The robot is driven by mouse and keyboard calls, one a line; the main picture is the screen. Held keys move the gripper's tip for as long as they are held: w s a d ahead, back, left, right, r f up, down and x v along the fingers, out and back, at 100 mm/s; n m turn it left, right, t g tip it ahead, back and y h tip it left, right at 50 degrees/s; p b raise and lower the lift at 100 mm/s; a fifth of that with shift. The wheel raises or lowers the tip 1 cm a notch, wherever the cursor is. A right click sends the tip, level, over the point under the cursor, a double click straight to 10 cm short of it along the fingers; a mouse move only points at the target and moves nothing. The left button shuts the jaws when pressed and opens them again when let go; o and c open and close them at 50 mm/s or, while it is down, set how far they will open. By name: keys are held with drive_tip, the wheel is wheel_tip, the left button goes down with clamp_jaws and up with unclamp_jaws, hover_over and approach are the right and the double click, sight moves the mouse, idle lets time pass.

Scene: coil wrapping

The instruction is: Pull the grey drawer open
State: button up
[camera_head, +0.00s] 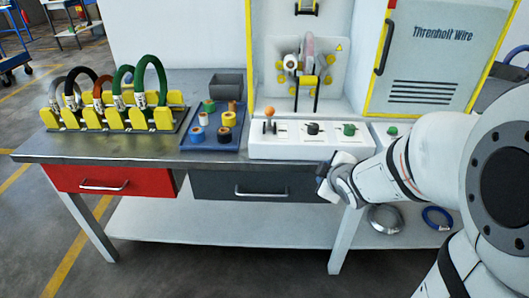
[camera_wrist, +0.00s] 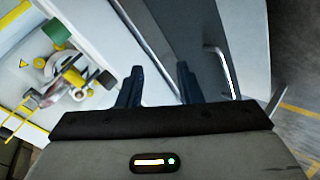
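The grey drawer (camera_head: 225,186) sits under the workbench top, its front flush with the bench, so it looks shut. Its silver bar handle (camera_head: 262,193) runs along the front. My gripper (camera_head: 324,180) is at the drawer's right end, to the right of the handle and apart from it. In the wrist view my gripper (camera_wrist: 160,78) shows two dark fingers spread apart with nothing between them. The handle (camera_wrist: 222,72) appears just right of the fingers there, not between them.
A red drawer (camera_head: 110,181) is at the left. The white control panel (camera_head: 290,145) with knobs stands on the bench above the grey drawer. A lower shelf (camera_head: 230,222) holds a blue ring (camera_head: 437,218) and a grey coil (camera_head: 385,219). The floor before the drawers is clear.

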drive_tip(key=w+a+f+n+t+y+b, duration=0.15)
drive_tip(key=a+f+n+y+b, duration=0.3)
drive_tip(key=f, duration=0.45)
drive_tip(key=n+y+b, duration=0.5)
drive_tip(key=n+b, duration=0.2)
approach(265, 194)
drive_tip(key=w+a+f, duration=0.1)
drive_tip(key=w, duration=0.1)
drive_tip(key=shift+y, duration=0.25)
drive_tip(key=b+x, duration=0.1)
drive_tip(key=x, duration=0.7)
drive_tip(key=shift+s+a+f, duration=0.1)
drive_tip(key=shift+s, duration=0.05)
clamp_jaws()
